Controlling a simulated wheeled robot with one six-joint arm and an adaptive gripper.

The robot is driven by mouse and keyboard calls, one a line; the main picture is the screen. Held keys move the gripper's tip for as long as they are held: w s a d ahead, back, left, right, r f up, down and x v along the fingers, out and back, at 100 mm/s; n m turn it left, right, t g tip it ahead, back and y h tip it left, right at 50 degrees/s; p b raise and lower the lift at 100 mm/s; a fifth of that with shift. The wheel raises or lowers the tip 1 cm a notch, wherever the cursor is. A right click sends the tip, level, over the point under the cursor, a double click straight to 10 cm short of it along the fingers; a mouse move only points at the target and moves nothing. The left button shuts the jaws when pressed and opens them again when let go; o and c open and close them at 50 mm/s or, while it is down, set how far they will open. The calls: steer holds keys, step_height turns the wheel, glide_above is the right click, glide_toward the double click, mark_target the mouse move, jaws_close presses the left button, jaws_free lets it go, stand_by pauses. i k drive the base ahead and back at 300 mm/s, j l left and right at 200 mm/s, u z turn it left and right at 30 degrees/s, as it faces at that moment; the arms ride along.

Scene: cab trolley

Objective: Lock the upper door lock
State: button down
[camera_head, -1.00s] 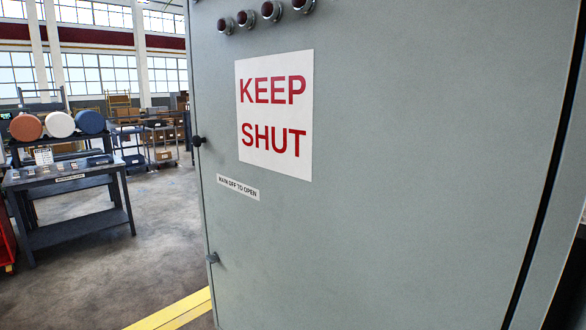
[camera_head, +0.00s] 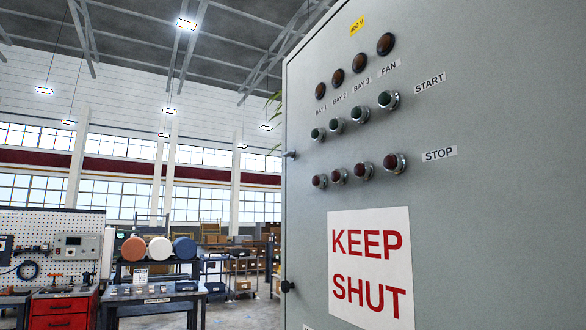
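The grey cabinet door (camera_head: 470,210) fills the right side of the head view. It looks closed or nearly so, but I cannot tell for sure. A small metal lock (camera_head: 290,154) sits high on its left edge and sticks out sideways a little past that edge. It is too small to tell whether it is locked. A black knob (camera_head: 287,286) is lower on the same edge. My gripper is not in view.
The door carries brown lamps (camera_head: 338,77), green start buttons (camera_head: 388,99), red stop buttons (camera_head: 394,163) and a KEEP SHUT sign (camera_head: 371,263). On the left stand a dark table (camera_head: 155,292), a red drawer unit (camera_head: 60,310) and a pegboard (camera_head: 45,228).

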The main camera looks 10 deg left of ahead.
mark_target(289, 153)
steer(key=i+j+u, duration=0.25)
steer(key=i+j, duration=0.2)
steer(key=i+j+u, duration=0.25)
steer(key=i+j, duration=0.15)
steer(key=i+j+u, duration=0.25)
steer(key=i, duration=0.35)
